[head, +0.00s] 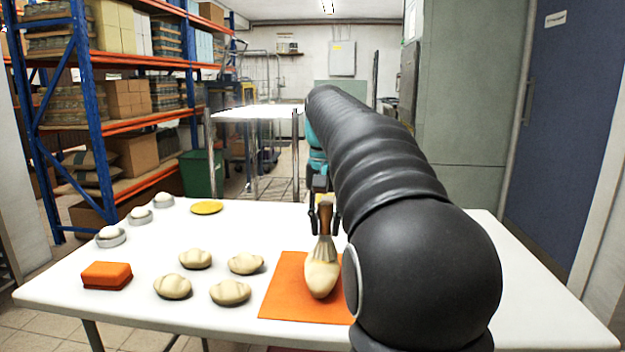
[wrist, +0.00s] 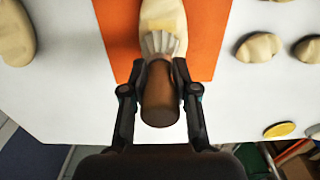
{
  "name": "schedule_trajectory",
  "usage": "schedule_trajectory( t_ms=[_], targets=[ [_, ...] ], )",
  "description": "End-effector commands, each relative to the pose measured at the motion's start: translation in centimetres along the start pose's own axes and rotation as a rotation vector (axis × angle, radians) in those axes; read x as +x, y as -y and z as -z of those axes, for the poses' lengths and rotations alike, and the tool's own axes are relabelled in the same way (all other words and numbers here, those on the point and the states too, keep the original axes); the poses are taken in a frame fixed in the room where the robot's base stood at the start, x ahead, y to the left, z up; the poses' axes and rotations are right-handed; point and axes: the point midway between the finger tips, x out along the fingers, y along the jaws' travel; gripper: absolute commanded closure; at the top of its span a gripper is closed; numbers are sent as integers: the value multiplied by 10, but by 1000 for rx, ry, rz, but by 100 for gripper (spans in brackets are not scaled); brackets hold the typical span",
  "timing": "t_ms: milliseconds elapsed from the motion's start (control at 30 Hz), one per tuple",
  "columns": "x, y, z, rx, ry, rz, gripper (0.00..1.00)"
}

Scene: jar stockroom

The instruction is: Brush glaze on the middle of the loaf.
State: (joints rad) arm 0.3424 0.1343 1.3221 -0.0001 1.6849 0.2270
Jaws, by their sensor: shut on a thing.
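My gripper (head: 325,217) is shut on the brown handle of a brush (head: 326,218). The brush also shows in the wrist view (wrist: 160,97), its pale bristles pointing away from my gripper onto the loaf. The tan loaf (head: 321,279) lies on an orange mat (head: 283,290); the wrist view shows the loaf (wrist: 150,8) partly under the brush. A yellowish patch shows at the bristle ends in the wrist view. I cannot tell whether the bristles touch the loaf or are just above it.
Several dough pieces (head: 230,292) lie left of the mat. An orange block (head: 106,275), a yellow disc (head: 206,207) and white rounds in rings (head: 110,236) are farther left. Another long loaf (wrist: 14,34) lies on the white table (head: 200,330), left of the mat in the wrist view.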

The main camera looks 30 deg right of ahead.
Motion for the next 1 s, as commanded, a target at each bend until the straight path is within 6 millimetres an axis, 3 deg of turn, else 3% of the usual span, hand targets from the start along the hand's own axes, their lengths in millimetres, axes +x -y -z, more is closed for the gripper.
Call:
schedule_trajectory(
  t_ms=[367,433,500,1000],
  targets=[
    [0,17,-9,15,1,0,100],
    [-6,17,-8,15,-2,0,100],
    [-25,18,-9,12,-4,1,100],
    [-68,24,-10,1,-2,0,100]
  ],
)
